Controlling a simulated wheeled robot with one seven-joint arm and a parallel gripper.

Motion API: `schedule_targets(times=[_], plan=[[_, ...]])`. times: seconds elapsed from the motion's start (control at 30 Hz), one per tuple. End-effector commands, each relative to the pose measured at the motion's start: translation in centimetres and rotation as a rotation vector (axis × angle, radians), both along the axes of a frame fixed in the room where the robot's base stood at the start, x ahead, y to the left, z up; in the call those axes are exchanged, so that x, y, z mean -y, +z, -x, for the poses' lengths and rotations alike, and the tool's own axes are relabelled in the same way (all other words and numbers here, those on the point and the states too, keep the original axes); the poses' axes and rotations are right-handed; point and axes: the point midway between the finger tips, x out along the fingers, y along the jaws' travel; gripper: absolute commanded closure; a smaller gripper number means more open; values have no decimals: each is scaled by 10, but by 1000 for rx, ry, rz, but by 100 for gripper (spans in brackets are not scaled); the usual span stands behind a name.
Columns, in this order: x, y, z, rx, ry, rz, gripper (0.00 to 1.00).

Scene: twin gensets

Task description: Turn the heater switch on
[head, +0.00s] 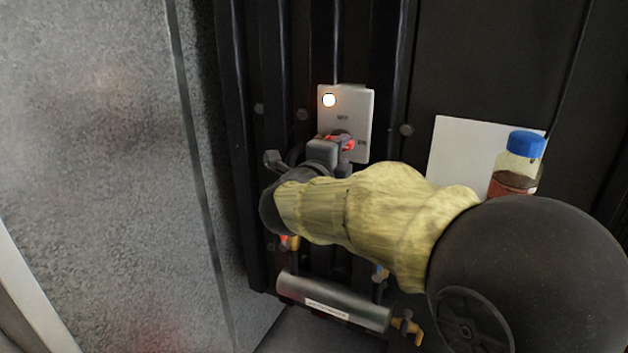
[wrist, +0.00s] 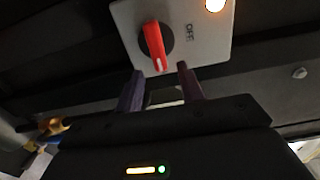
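The heater switch is a pale plate (head: 360,105) with a red knob (head: 347,143), fixed to the dark ribbed panel. A round lamp (head: 329,100) at the plate's top left glows. The wrist view shows the red knob (wrist: 153,42) nearly upright, turned away from the OFF mark (wrist: 190,33) to its right. My gripper (head: 334,146) is at the knob in the head view and partly hides it. In the wrist view, my gripper (wrist: 161,87) has its two dark fingers apart, with the knob's near end between or just beyond their tips. I cannot tell whether they touch it.
A jar with a blue cap (head: 526,144) stands at the right by a white sheet (head: 462,150). A metal cylinder (head: 333,300) with a yellow-handled valve (head: 409,326) lies below my arm. A grey wall panel (head: 100,150) fills the left.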

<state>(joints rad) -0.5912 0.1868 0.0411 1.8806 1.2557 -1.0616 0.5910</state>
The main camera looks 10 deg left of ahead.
Motion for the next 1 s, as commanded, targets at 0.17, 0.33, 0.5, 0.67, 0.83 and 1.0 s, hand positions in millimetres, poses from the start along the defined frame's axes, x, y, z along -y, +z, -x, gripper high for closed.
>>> schedule_targets(times=[0.17,0.33,0.5,0.67,0.83,1.0], plan=[[-13,0,35,1,4,-2,62],[-25,0,67,1,3,-2,62],[-37,0,98,1,4,-2,62],[-46,0,123,0,3,-2,62],[-49,0,133,0,0,-1,62],[-49,0,134,-1,0,-1,62]])
